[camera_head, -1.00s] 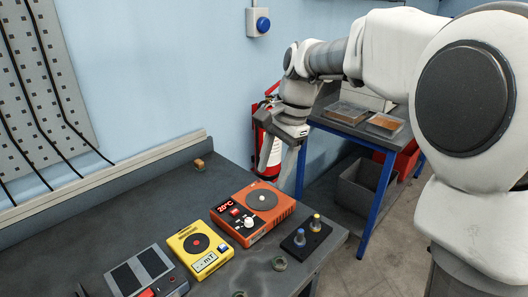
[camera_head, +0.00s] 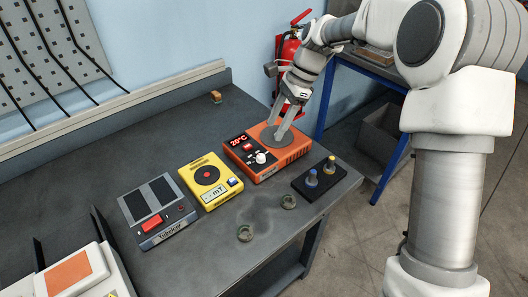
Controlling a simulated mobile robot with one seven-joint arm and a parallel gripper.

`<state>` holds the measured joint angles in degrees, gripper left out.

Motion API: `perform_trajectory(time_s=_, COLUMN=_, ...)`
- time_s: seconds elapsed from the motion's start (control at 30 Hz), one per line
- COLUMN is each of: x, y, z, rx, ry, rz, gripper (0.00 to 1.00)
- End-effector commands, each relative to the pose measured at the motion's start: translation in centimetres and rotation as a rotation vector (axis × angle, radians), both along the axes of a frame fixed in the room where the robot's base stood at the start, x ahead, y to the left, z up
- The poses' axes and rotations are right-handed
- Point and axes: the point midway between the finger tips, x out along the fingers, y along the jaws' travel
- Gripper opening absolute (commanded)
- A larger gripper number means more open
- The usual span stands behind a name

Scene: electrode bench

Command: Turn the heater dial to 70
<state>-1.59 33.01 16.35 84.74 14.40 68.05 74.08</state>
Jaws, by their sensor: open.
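The orange heater (camera_head: 290,152) stands on the dark bench near its right end. Its red display reads about 20°C. The white heater dial (camera_head: 261,157) is on its front left part, below the display. I cannot tell how far above the plate the fingertips are.
A yellow meter (camera_head: 188,176) and a grey device with a red switch (camera_head: 150,224) stand left of the heater. A black block with two knobs (camera_head: 316,192) lies in front of it.

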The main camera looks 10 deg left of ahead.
Motion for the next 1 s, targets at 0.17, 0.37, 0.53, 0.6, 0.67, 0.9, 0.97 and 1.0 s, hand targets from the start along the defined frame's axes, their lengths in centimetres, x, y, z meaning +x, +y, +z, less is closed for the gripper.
perform_trajectory(time_s=0.17, x=-0.8, y=1.4, z=-3.9, rx=0.0, ry=0.004, rz=0.002, gripper=0.61)
perform_trajectory(time_s=0.37, x=-1.3, y=2.6, z=-7.0, rx=0.0, ry=0.002, rz=0.002, gripper=0.61)
perform_trajectory(time_s=0.53, x=-1.6, y=3.1, z=-8.4, rx=0.0, ry=0.0, rz=0.001, gripper=0.61)
perform_trajectory(time_s=0.6, x=-1.6, y=3.2, z=-8.7, rx=0.0, ry=0.0, rz=0.001, gripper=0.61)
perform_trajectory(time_s=0.67, x=-1.6, y=3.3, z=-8.7, rx=0.001, ry=-0.002, rz=0.001, gripper=0.61)
perform_trajectory(time_s=0.9, x=-1.6, y=3.3, z=-8.7, rx=0.001, ry=-0.001, rz=0.001, gripper=0.57)
perform_trajectory(time_s=0.97, x=-1.6, y=3.3, z=-8.7, rx=0.001, ry=-0.001, rz=0.001, gripper=0.46)
perform_trajectory(time_s=1.0, x=-1.6, y=3.3, z=-8.7, rx=0.001, ry=-0.001, rz=0.001, gripper=0.39)
